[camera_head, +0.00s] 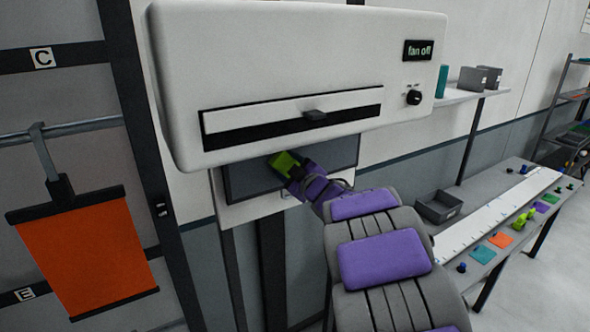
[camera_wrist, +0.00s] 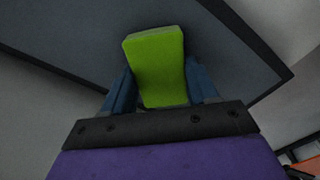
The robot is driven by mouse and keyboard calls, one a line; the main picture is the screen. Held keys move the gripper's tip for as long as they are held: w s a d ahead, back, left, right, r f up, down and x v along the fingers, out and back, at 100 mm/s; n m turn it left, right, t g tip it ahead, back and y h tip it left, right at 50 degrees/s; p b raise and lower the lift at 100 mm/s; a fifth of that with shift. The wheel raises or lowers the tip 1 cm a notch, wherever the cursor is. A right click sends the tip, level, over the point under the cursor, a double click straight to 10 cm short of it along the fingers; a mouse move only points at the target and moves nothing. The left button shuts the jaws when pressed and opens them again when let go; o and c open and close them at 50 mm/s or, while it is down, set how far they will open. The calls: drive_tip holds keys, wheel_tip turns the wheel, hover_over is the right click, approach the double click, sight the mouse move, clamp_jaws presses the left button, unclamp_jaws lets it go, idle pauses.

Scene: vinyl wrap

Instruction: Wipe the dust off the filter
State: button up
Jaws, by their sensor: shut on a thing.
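My gripper (camera_wrist: 163,92) is shut on a bright green block-shaped wiper (camera_wrist: 157,62), with one blue finger on each side of it. The green wiper also shows in the head view (camera_head: 284,164), at the end of my arm. It is in front of a dark grey framed panel (camera_head: 245,183), which looks like the filter, under the white fan unit (camera_head: 290,50). In the wrist view the dark panel (camera_wrist: 80,40) fills much of the background behind the wiper. I cannot tell whether the wiper touches it. No dust can be made out on the panel.
The fan unit overhangs the panel and its display reads "fan off" (camera_head: 418,50). An orange sheet (camera_head: 90,255) hangs at the left. A workbench (camera_head: 520,195) with a grey bin (camera_head: 438,207) and small tools stands at the right. Open floor shows at the far right.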

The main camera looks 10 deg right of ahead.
drive_tip(key=shift+s+a+b, duration=0.15)
drive_tip(key=shift+a, duration=0.35)
drive_tip(key=shift+s+a+b, duration=0.15)
drive_tip(key=shift+a, duration=0.35)
drive_tip(key=shift+s, duration=0.1)
drive_tip(key=shift+s+d, duration=0.15)
drive_tip(key=shift+s, duration=0.15)
drive_tip(key=shift+v, duration=2.5)
drive_tip(key=shift+p+v, duration=0.4)
drive_tip(key=shift+v, duration=1.15)
